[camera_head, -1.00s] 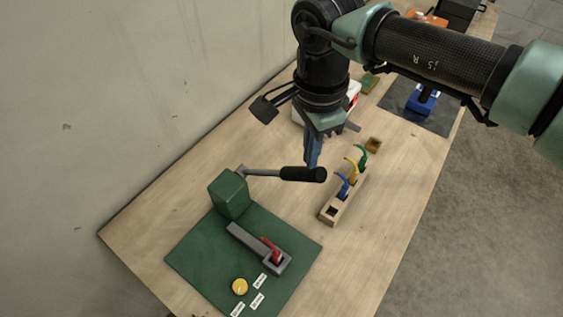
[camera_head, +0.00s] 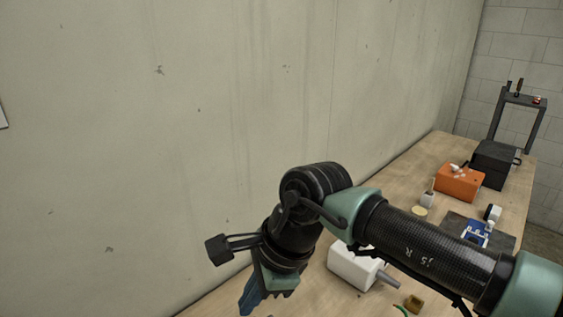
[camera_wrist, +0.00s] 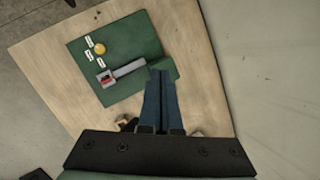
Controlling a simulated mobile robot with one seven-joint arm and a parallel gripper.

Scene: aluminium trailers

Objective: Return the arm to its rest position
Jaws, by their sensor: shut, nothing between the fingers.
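My gripper (camera_head: 250,298) hangs at the lower middle of the head view, its blue fingers pointing down and cut by the bottom edge. In the wrist view my gripper (camera_wrist: 160,76) shows its blue fingers together and empty. Beyond the fingertips lies a green board (camera_wrist: 85,60) with a yellow knob (camera_wrist: 100,48), a grey bar (camera_wrist: 128,70) with a red lever, white labels and a green block (camera_wrist: 164,64). The fingertips overlap the block in that view; I cannot tell the gap. My arm reaches in from the right in the head view.
The wooden table (camera_head: 425,160) runs along a bare wall (camera_head: 150,120). On it are a white box (camera_head: 353,267) beside my wrist, a small brown block (camera_head: 413,304), a blue item (camera_head: 475,232), an orange box (camera_head: 459,183), a black box (camera_head: 492,166) and a dark frame (camera_head: 541,120).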

